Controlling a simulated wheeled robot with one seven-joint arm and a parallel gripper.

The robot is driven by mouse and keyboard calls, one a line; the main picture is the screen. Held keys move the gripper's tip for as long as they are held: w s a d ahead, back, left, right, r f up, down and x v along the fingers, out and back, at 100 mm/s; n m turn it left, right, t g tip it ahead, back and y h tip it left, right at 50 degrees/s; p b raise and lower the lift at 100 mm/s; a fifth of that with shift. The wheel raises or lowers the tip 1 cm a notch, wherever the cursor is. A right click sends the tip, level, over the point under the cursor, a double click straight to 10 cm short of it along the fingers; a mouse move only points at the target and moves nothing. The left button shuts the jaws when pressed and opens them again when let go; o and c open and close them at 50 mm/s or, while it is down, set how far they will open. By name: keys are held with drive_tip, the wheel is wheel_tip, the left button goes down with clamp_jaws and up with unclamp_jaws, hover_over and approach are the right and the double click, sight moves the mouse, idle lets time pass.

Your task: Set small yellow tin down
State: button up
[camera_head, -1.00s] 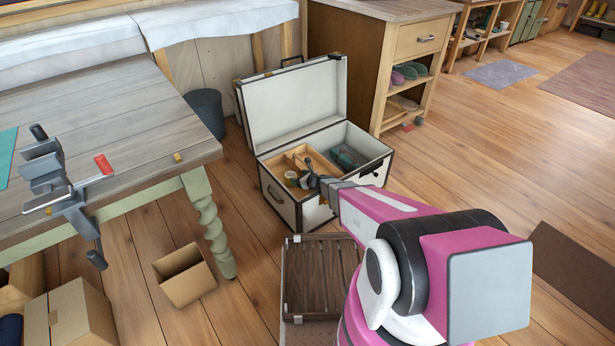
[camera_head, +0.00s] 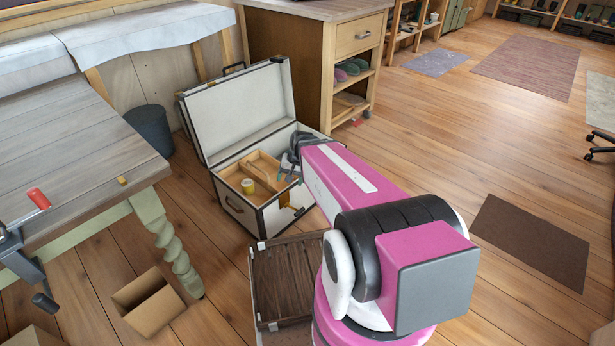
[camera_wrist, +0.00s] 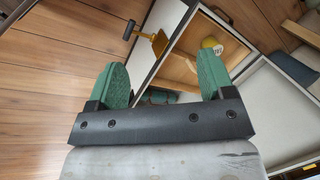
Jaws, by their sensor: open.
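The small yellow tin (camera_head: 248,186) stands inside the open white case, in the left part of its wooden insert. It also shows in the wrist view (camera_wrist: 210,43), above and beyond the right fingertip, clear of my gripper. My gripper (camera_wrist: 165,80) has its green-padded fingers spread wide with nothing between them.
The case lid stands open at the back. A dark slatted crate (camera_head: 285,280) lies in front of the case. A workbench (camera_head: 80,150) stands at left, an open cardboard box (camera_head: 150,303) below it. A wooden cabinet (camera_head: 290,70) stands behind.

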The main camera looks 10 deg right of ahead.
drive_tip(key=s+d+r+n+h, duration=0.2)
drive_tip(key=s+d+r+h, duration=0.1)
drive_tip(key=s+d+r, duration=0.1)
drive_tip(key=shift+s+d+n+g, duration=0.4)
drive_tip(key=shift+s+d, duration=0.05)
drive_tip(key=shift+d, duration=0.4)
